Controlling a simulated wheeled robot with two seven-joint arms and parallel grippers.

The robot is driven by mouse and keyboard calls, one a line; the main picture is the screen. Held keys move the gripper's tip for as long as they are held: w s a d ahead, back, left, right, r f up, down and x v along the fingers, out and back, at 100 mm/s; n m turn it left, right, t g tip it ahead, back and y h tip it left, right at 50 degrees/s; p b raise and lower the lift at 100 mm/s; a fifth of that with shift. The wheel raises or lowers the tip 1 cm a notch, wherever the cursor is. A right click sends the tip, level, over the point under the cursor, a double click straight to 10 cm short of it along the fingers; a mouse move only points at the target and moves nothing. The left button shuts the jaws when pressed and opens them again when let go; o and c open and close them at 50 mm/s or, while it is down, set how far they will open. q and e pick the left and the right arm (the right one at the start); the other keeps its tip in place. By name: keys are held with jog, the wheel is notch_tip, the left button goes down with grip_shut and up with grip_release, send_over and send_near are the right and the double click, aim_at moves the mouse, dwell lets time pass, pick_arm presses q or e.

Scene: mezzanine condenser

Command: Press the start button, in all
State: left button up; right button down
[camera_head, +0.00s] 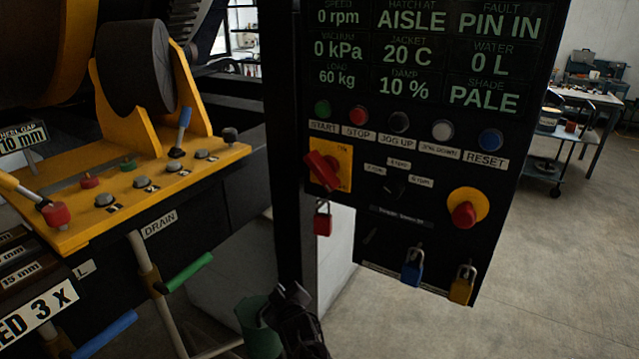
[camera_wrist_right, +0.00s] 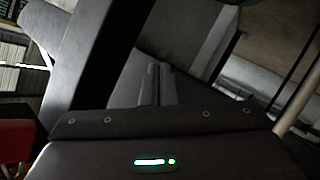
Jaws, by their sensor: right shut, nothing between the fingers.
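The green start button (camera_head: 322,109) sits at the left end of the button row on the black control panel (camera_head: 345,225), above a label reading START. The red stop button (camera_head: 358,115) is just to its right. My right gripper (camera_head: 290,295) is low in the head view, below the panel's lower left and well apart from the start button. Its fingers (camera_wrist_right: 155,85) are together and empty in the right wrist view. The start button cannot be made out in the wrist view. My left gripper is not in view.
Jog, down and blue reset (camera_head: 490,140) buttons continue the row. A red rotary switch (camera_head: 322,169), a red emergency knob (camera_head: 464,214) and padlocks (camera_head: 412,267) are below. A yellow machine bracket (camera_head: 130,190) with levers stands left.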

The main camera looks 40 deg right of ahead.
aim_at(321, 110)
notch_tip(321, 110, up, 22)
jog(key=w+d+m+t+h, duration=0.1)
jog(key=w+d+t+h, duration=0.1)
jog(key=t, duration=0.1)
jog(key=s+r+m+t+h+p, duration=0.1)
jog(key=s+r, duration=0.1)
jog(key=r, duration=0.8)
jog(key=s+r+m+t+h, duration=0.1)
jog(key=s+r+t, duration=0.1)
jog(key=r, duration=0.9)
jog(key=shift+s+d+r+h+p, duration=0.2)
jog(key=shift+s+d+h+p, duration=0.2)
jog(key=shift+s, duration=0.45)
jog(key=shift+w+d+b, duration=0.2)
jog(key=shift+w+d, duration=0.4)
jog(key=shift+d, duration=0.75)
jog(key=shift+w+d+b, duration=0.25)
jog(key=shift+w+d, duration=0.3)
jog(key=shift+d, duration=0.8)
jog(key=shift+w+d+b, duration=0.2)
jog(key=shift+w+d, duration=0.4)
jog(key=shift+d, duration=0.75)
jog(key=shift+w+d, duration=0.15)
jog(key=shift+d, duration=0.25)
